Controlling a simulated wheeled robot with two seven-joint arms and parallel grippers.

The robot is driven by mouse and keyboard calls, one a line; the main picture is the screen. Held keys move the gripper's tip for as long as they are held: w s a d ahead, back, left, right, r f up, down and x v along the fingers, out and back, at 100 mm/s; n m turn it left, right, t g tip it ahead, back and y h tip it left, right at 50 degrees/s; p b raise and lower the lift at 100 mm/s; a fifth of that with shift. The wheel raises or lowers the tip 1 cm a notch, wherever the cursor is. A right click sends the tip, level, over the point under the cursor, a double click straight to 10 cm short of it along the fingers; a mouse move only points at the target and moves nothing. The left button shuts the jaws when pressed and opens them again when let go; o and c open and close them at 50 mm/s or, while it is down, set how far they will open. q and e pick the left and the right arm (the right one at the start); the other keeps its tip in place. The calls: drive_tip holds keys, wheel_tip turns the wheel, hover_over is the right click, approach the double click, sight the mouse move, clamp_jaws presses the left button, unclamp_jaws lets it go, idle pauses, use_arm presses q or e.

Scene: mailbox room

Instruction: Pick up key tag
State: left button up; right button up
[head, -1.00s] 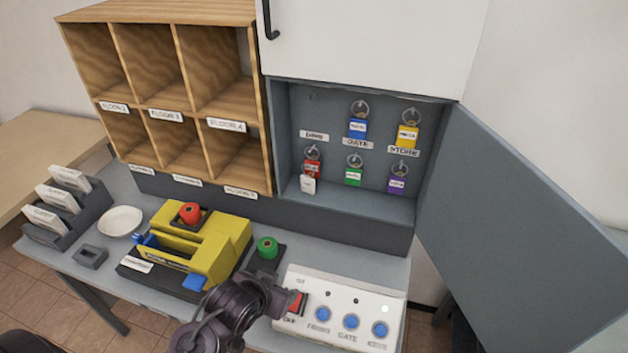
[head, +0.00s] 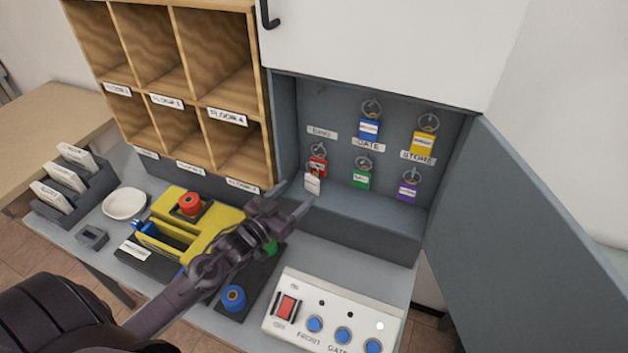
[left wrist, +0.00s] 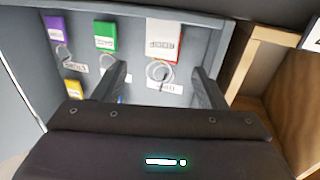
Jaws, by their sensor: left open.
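Key tags hang on rings inside the open grey cabinet (head: 318,212). In the lower row are a red tag (head: 318,167) with a white tag (head: 312,185) in front of it, a green tag (head: 361,180) and a purple tag (head: 407,191). Above hang a blue tag (head: 369,131) and a yellow tag (head: 423,145). My left gripper (head: 296,198) is open and empty, its fingers pointing at the red and white tags from just in front. In the left wrist view, the white tag (left wrist: 163,38) shows beyond and between the spread fingers (left wrist: 163,84). My right gripper is out of view.
The cabinet door (head: 540,240) stands open on the right. Wooden pigeonholes (head: 262,130) adjoin the cabinet's left side.

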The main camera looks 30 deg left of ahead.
sight(311, 182)
use_arm(q)
drive_tip(key=shift+w+d+p, duration=0.1)
drive_tip(key=shift+w+p, duration=0.2)
drive_tip(key=shift+w, duration=0.4)
drive_tip(key=x, duration=0.2)
drive_tip(key=p+x, duration=0.1)
drive_tip(key=shift+w+f, duration=0.2)
drive_tip(key=shift+f, duration=0.1)
drive_tip(key=shift+w+d+f, duration=0.1)
drive_tip(key=shift+w+f, duration=0.1)
drive_tip(key=shift+w, duration=0.25)
drive_tip(key=c, duration=1.1)
drive_tip(key=shift+c, duration=0.2)
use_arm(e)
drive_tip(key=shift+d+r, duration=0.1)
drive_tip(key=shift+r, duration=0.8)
use_arm(q)
drive_tip(key=shift+s+r, duration=0.1)
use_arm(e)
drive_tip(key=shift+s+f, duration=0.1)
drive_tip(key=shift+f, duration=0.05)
